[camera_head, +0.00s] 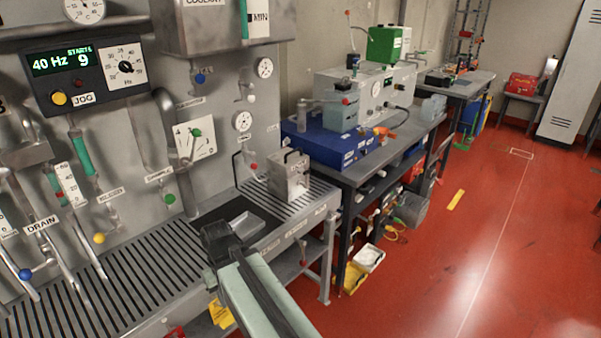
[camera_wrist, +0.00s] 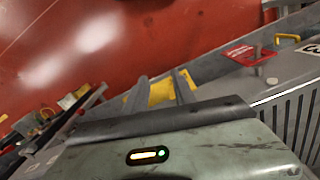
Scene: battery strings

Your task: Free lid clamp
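I cannot pick out a lid clamp for certain in either view. A small grey metal box (camera_head: 290,178) with a label stands on the slatted bench, and a thin bent rod rises at its left. My gripper (camera_head: 216,234) is the dark end of my arm over the front of the bench, left of and nearer than the box. In the wrist view its two grey fingers (camera_wrist: 161,90) stand apart. A yellow thing (camera_wrist: 160,92) shows through the gap, seemingly beyond the fingers rather than held. The fingertips are hard to make out in the head view.
A black mat (camera_head: 262,213) lies on the slatted bench (camera_head: 125,275). The back panel carries gauges, valves and levers. A second bench (camera_head: 375,165) holds a blue case (camera_head: 325,142) and a grey tank. The red floor (camera_head: 520,260) at right is open. A red tag (camera_wrist: 250,55) shows beside the bench edge.

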